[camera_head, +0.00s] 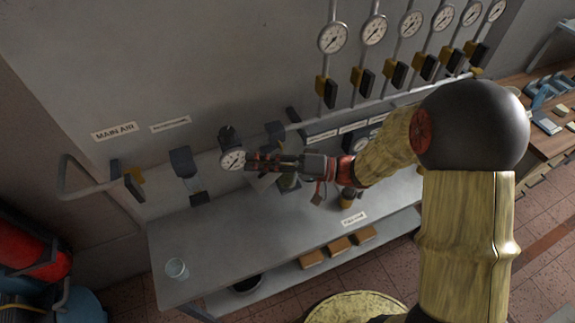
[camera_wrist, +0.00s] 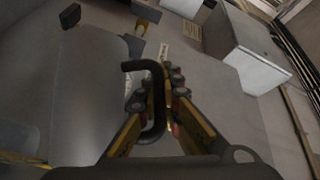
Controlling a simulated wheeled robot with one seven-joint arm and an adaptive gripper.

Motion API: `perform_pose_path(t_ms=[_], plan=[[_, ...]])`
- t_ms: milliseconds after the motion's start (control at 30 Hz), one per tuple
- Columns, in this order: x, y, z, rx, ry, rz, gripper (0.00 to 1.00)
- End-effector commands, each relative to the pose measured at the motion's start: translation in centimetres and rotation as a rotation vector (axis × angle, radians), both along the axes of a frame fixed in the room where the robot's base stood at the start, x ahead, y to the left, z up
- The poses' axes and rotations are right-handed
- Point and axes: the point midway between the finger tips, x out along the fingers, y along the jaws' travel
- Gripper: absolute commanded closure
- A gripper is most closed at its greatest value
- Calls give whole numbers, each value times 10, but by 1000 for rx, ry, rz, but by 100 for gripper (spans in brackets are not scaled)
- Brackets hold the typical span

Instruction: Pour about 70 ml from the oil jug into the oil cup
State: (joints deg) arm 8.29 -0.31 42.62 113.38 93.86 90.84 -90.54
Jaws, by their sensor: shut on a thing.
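The oil jug is held by its dark hooked handle (camera_wrist: 150,68), which passes between my fingers in the wrist view. My gripper also shows in the wrist view (camera_wrist: 168,85), shut on the handle. The oil cup, a small clear cup (camera_head: 177,268), stands upright at the bench's front left, apart from my gripper. Its contents are unclear.
The grey bench (camera_head: 235,240) is clear between cup and gripper. The back panel carries gauges (camera_head: 333,38) and valves (camera_head: 186,162). A bent pipe rail (camera_head: 75,176) sticks out left. A dark-and-yellow object (camera_head: 348,197) stands right of the gripper. Brown blocks (camera_head: 339,245) lie on the lower shelf.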

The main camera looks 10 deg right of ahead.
Motion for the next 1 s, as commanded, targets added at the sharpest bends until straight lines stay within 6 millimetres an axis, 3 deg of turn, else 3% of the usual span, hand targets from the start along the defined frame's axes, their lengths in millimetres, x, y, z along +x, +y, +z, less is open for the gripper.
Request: perform_pose_path(t_ms=[1000], plan=[[-1,-3,4,41,14,3,100]])
